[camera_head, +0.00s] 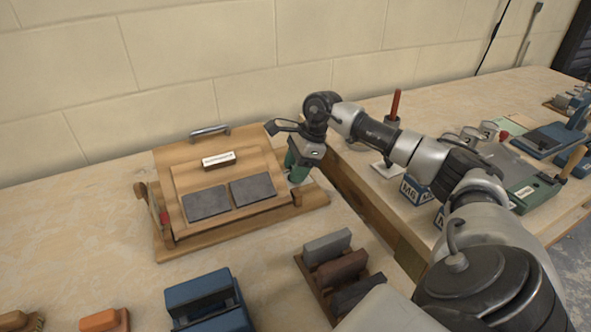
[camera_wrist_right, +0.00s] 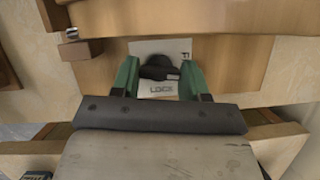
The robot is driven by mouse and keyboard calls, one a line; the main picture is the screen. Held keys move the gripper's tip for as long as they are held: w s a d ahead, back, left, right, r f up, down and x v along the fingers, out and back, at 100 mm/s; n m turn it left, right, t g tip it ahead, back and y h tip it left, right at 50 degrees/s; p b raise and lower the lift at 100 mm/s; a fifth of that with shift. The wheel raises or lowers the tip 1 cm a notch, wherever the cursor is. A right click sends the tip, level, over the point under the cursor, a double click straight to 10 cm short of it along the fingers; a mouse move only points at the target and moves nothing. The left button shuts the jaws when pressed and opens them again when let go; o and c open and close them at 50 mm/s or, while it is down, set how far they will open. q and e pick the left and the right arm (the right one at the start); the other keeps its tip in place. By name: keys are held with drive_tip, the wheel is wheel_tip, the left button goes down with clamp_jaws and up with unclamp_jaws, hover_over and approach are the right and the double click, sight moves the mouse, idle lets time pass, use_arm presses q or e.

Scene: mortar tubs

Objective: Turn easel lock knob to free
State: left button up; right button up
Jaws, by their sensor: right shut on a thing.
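The wooden easel (camera_head: 262,203) stands on the left table, with a metal handle on its top edge and two dark grey plates (camera_head: 206,203) on its sloped face. My right gripper (camera_head: 297,168) reaches the easel's right side. In the right wrist view its green fingers (camera_wrist_right: 160,78) stand on either side of the black lock knob (camera_wrist_right: 158,67) and are shut on it. A pale label plate (camera_wrist_right: 157,90) behind the knob reads "LOCK" near me and shows a partly hidden "F" at the far right. In the head view the gripper hides the knob. My left gripper is out of view.
A blue block holder (camera_head: 207,298) and a rack of grey and brown blocks (camera_head: 337,268) stand in front of the easel. On the right table are blue-and-white cubes (camera_head: 416,190) and a red-handled tool (camera_head: 395,105). A block wall runs behind.

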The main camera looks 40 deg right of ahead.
drive_tip(key=shift+w+n+g, duration=0.1)
drive_tip(key=shift+n+g, duration=0.2)
drive_tip(key=shift+n, duration=0.5)
drive_tip(key=shift+r, duration=0.1)
drive_tip(key=o, duration=0.6)
drive_tip(key=shift+o, duration=0.2)
drive_tip(key=v, duration=1)
drive_tip(key=shift+d+r, duration=0.3)
